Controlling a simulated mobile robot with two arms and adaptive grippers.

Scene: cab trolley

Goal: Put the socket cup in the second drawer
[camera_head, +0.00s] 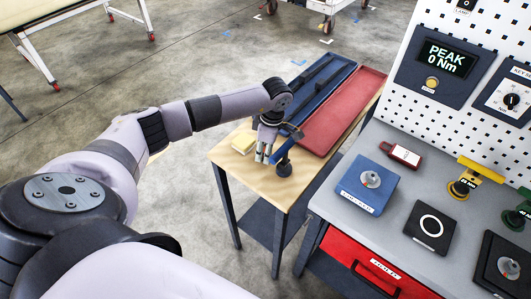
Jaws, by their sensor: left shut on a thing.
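My left gripper (266,153) reaches down over the small wooden table, shut at the blue-handled piece (283,149). Its fingers partly hide the grip. A dark round foot shows under the blue part, close to the tabletop; I cannot tell whether it touches. No cup is clearly readable as the socket cup; a small round silver piece (370,179) sits on a blue labelled block on the grey bench. A red drawer front (368,272) with a dark handle shows below the bench top and looks shut. Its number is not readable. My right gripper is out of view.
The grey bench (405,175) holds a red-and-white box, a black block and a yellow-handled piece (466,184).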

